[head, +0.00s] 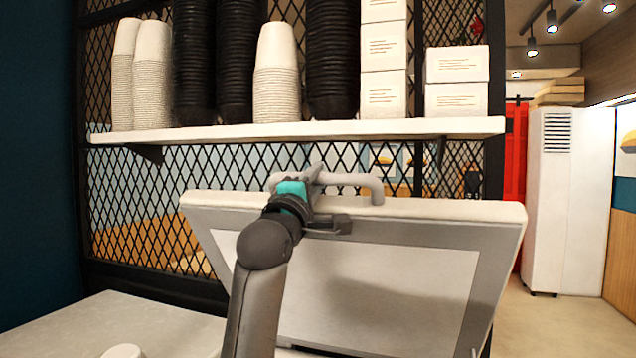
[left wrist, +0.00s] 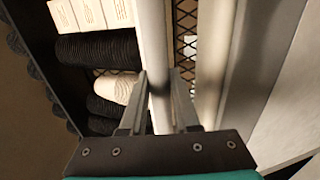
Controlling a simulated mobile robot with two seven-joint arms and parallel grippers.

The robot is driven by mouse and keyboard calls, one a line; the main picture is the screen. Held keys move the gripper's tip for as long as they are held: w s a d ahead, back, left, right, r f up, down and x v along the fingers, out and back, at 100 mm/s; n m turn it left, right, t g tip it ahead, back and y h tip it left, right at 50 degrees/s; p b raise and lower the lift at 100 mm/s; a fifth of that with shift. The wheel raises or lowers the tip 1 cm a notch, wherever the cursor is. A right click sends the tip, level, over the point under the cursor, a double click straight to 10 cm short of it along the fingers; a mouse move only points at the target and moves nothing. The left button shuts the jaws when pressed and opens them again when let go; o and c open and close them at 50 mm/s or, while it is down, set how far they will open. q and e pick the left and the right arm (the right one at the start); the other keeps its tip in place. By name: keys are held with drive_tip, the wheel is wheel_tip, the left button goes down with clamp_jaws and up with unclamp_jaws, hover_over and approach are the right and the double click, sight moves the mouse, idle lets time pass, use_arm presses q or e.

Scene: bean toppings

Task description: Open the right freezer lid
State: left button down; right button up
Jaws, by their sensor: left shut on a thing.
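The right freezer lid (head: 430,226) stands raised and steeply tilted in the head view, with a white edge, a grey frame and a pale inner panel. Its light handle (head: 350,180) is a bar along the lid's top edge. My left gripper (head: 308,182) is at the left part of this handle and is shut on it. My left arm crosses in front of the lid and hides part of it. In the left wrist view the two fingers (left wrist: 159,85) stand a little apart; the grip on the handle is hard to make out there. My right gripper is not in view.
A white shelf (head: 300,132) with stacked black cups (head: 333,60), white cups (head: 277,75) and boxes (head: 456,82) hangs just above and behind the lid. Black mesh (head: 150,220) stands behind. A light freezer top (head: 130,325) lies at lower left. Open floor shows at right.

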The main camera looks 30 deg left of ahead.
use_arm(q)
drive_tip(key=shift+s+f, duration=0.2)
drive_tip(key=shift+f, duration=0.05)
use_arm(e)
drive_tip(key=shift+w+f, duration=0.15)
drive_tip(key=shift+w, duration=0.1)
use_arm(q)
drive_tip(key=c, duration=0.7)
unclamp_jaws()
drive_tip(key=shift+r, duration=0.1)
drive_tip(key=shift+o, duration=0.2)
drive_tip(key=b+v, duration=0.8)
drive_tip(key=v, duration=0.7)
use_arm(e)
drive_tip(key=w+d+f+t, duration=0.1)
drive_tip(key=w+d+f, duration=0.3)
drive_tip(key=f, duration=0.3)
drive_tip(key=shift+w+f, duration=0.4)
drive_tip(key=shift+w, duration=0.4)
